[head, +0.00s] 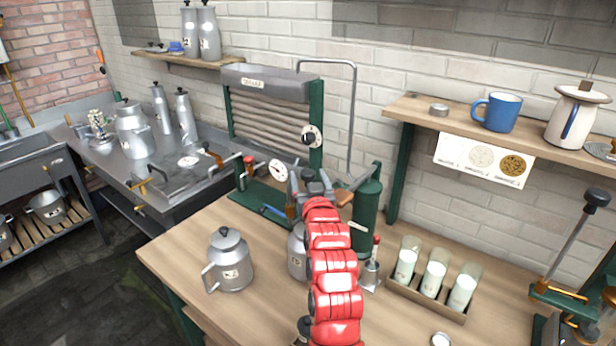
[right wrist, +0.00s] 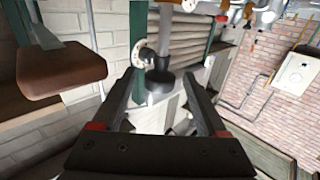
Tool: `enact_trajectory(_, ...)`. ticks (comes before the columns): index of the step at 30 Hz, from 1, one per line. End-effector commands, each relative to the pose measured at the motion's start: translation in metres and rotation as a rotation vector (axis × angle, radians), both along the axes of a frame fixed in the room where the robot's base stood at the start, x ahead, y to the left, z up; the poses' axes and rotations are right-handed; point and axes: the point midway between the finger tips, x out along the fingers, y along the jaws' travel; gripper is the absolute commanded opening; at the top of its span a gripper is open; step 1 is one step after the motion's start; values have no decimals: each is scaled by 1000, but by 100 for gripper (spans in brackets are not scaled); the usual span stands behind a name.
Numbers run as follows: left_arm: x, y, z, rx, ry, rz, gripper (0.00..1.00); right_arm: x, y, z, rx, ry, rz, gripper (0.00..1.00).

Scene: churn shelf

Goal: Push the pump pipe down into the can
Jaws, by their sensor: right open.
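My right gripper (head: 313,186) is at the end of the red arm, over the wooden workbench (head: 190,245). In the right wrist view the gripper (right wrist: 163,80) is open. A dark round piece on a stem (right wrist: 160,82) shows between its fingers; I cannot tell whether they touch it. A grey metal can (head: 297,252) stands behind my red arm, which hides much of it. The arm and gripper cover the place above the can, so I cannot clearly make out the pump pipe or how deep it sits. My left gripper is not in view.
A green cylinder (head: 367,215) stands right of the gripper. A lidded grey kettle (head: 229,260) stands left, and a small red-handled metal device (head: 371,268) right. A tray (head: 425,300) holds milk glasses. The ribbed cooler (head: 268,115) stands behind. The bench's front left is clear.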

Motion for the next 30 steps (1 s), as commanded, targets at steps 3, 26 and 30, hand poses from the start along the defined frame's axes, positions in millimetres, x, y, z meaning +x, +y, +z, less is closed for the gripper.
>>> enact_trajectory(3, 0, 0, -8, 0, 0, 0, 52, -18, -2, -2, 4, -4, 1, 75)
enact_trajectory(26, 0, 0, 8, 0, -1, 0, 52, -144, -20, 7, 1, 3, 7, 75)
enact_trajectory(30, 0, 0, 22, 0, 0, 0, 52, -153, -23, 6, 0, 0, 4, 75)
